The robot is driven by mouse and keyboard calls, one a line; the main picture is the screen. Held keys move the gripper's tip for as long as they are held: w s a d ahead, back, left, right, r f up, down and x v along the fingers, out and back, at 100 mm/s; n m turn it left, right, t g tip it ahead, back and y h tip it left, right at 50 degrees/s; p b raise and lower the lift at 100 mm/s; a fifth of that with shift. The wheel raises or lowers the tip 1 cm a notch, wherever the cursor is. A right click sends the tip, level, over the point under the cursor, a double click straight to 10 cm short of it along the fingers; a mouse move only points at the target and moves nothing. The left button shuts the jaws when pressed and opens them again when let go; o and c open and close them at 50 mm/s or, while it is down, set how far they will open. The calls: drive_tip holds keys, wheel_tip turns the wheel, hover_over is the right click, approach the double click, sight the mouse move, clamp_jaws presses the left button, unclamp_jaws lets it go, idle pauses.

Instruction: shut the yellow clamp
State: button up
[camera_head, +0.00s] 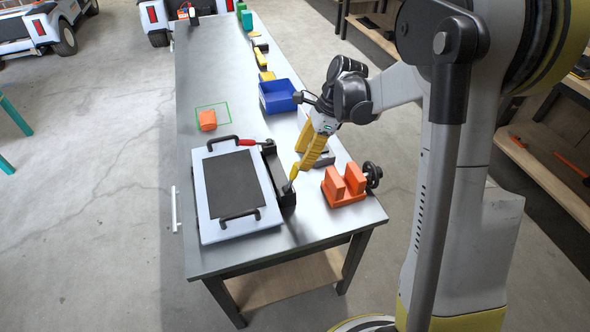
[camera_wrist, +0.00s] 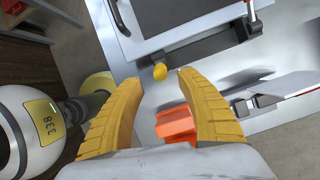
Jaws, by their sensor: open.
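The yellow clamp (camera_head: 292,174) sits at the right side of a white-framed panel (camera_head: 204,206) on the steel bench. Its yellow handle stands up toward my gripper. In the wrist view the handle shows nearly end-on as a round yellow knob (camera_wrist: 160,72). My gripper (camera_head: 301,161) points down at it with yellow fingers spread. In the wrist view the knob lies between the fingertips of my gripper (camera_wrist: 160,77), with a gap on both sides. Whether the handle's height is level with the fingertips I cannot tell. The clamp's lower part is mostly hidden by the handle.
A red-handled clamp (camera_head: 253,142) lies low across the panel's far right edge. An orange vise (camera_head: 344,187) stands close to the right of my gripper. A blue bin (camera_head: 277,96) and an orange block (camera_head: 207,120) are farther back. The bench's left strip is clear.

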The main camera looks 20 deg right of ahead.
sight(296, 168)
drive_tip(key=b+x, duration=0.1)
drive_tip(key=x, duration=0.4)
drive_tip(key=shift+c, duration=0.2)
clamp_jaws()
